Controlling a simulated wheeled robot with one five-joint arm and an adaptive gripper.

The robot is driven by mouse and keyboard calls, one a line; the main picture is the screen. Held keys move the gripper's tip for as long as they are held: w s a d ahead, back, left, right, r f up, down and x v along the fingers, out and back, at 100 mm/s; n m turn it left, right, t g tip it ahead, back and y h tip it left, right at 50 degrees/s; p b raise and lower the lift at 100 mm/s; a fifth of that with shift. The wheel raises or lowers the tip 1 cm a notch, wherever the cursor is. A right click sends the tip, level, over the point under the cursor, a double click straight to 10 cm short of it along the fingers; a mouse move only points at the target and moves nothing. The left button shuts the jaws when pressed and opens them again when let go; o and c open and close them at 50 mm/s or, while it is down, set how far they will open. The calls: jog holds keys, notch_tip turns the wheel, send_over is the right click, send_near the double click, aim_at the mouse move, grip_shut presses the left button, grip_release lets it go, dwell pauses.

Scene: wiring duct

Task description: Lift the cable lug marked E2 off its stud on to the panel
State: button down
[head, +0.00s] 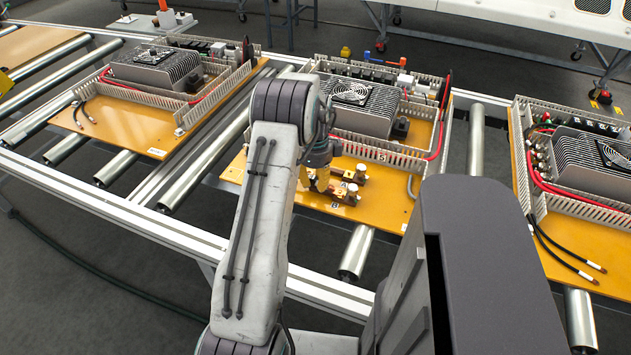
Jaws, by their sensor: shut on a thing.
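My gripper (318,190) points down over the front part of the middle orange panel (385,212). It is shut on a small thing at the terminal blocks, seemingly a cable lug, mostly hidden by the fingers. Brass-coloured terminal pieces (347,192) with pale round tops sit just right of the gripper, and another one (360,174) is a little behind. The E2 mark is too small to read here. Whether the held lug is still around its stud or clear of it cannot be told.
A finned grey unit with a fan (352,93) and slotted grey duct (385,157) stand behind the gripper. A red cable (443,130) runs along the panel's right side. Bare orange panel lies in front and right. Similar panels stand left (120,130) and right (560,235).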

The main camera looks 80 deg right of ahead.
aim_at(314, 180)
jog(key=shift+r+p, duration=0.9)
jog(key=shift+r, duration=0.6)
jog(key=shift+w+a+r, duration=0.1)
jog(key=shift+w, duration=0.05)
jog(key=shift+p, duration=0.3)
